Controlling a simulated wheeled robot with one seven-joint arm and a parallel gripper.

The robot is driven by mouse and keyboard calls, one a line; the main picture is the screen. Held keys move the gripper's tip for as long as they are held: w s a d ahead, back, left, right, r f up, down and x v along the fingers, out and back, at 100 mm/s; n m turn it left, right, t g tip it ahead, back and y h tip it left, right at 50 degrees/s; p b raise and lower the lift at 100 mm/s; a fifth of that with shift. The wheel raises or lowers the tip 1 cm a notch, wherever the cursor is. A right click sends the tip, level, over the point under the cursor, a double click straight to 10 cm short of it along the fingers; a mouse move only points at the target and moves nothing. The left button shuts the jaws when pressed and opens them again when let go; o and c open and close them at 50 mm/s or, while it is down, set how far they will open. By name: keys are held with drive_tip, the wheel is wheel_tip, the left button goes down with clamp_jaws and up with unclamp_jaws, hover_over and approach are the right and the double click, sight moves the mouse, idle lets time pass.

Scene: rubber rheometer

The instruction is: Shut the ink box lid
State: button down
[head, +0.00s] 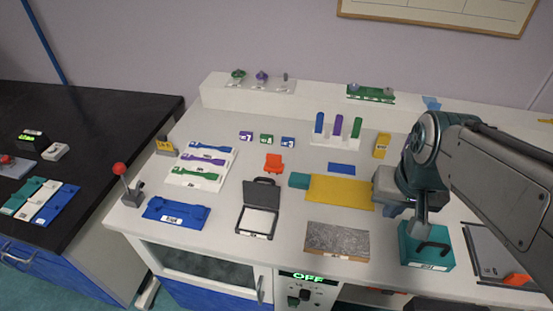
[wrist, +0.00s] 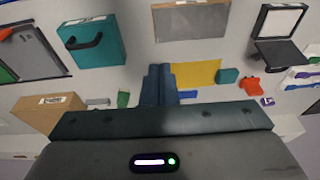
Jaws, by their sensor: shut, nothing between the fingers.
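The ink box appears to be the small black case (head: 257,219) on the white bench, left of the middle in the head view. Its base holds a pale pad, and its lid (head: 262,190) stands raised at the back. In the wrist view the case (wrist: 277,53) is at the upper right with its lid open. My gripper (wrist: 158,84) is shut and empty. It hangs over the bench to the right of the yellow mat in the head view, well apart from the case.
A blue tray (head: 176,213) and red-knobbed lever (head: 120,170) are left. A teal box (head: 425,256) with a black handle stands near my arm.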

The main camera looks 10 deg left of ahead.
sight(264, 189)
drive_tip(key=w+a+g, duration=0.2)
drive_tip(key=w+a, duration=1.5)
drive_tip(key=w+a+f, duration=0.4)
drive_tip(key=a+f, duration=0.1)
drive_tip(key=a, duration=0.5)
drive_tip(key=shift+g, duration=0.3)
drive_tip(key=f, duration=0.9)
drive_tip(key=shift+s+d+f, duration=0.1)
drive_tip(key=shift+s+d, duration=0.1)
drive_tip(key=shift+d, duration=0.15)
drive_tip(key=s, duration=0.1)
drive_tip(key=s+r+p, duration=0.1)
drive_tip(key=s, duration=0.1)
drive_tip(key=shift+a+r, duration=0.1)
drive_tip(key=shift+s, duration=0.35)
drive_tip(key=shift+s+b, duration=0.2)
drive_tip(key=shift+b, duration=0.1)
drive_tip(key=shift+r+t, duration=0.15)
drive_tip(key=shift+t, duration=0.25)
